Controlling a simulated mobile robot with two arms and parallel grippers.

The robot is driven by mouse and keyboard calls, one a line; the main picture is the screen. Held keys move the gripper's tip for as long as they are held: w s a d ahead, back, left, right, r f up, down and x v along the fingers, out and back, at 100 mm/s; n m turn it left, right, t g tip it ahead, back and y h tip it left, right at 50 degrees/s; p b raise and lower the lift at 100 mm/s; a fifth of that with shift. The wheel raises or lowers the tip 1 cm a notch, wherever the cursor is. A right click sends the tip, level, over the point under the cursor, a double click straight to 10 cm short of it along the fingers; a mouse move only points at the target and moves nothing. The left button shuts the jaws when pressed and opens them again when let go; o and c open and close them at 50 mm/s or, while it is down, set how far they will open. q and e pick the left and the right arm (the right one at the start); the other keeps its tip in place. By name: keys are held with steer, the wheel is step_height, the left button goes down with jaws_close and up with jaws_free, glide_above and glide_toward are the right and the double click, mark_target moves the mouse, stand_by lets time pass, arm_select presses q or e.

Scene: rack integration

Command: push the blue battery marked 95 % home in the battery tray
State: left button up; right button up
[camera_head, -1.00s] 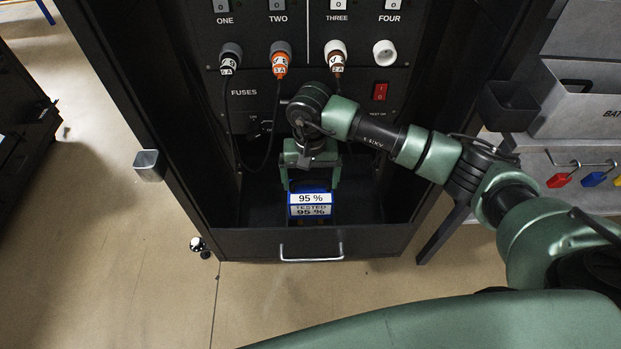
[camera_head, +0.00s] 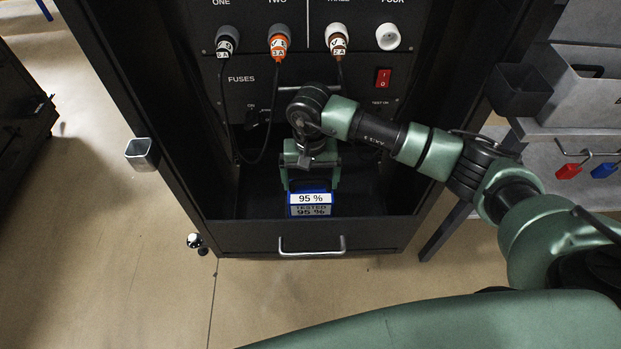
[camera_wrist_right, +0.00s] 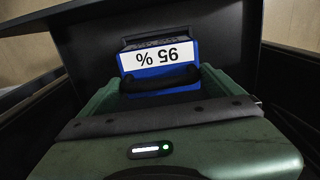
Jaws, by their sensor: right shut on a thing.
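The blue battery (camera_head: 310,199) has a white label reading 95 % and a lower label reading TESTED 95 %. It is inside the battery tray (camera_head: 240,236), the black drawer at the rack's bottom, just behind its front wall. That wall hides the battery's foot, so I cannot tell how it is seated. My right gripper (camera_head: 311,181) is over the battery from behind, shut on it, with a green finger at each side. The right wrist view shows the battery (camera_wrist_right: 160,58) upside down, its black handle between the fingers (camera_wrist_right: 162,88). My left gripper is not in view.
The tray's front has a metal handle (camera_head: 312,247). Above is the fuse panel (camera_head: 260,92) with several plugs, hanging black cables (camera_head: 223,105) and a red switch (camera_head: 383,77). A black bin (camera_head: 522,92) stands at right. The tray floor beside the battery (camera_head: 365,195) is clear.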

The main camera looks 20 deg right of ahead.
arm_select(q)
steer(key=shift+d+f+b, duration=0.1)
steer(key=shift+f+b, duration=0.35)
steer(key=shift+b, duration=0.4)
arm_select(e)
steer(key=shift+d, duration=0.1)
stand_by(0.6)
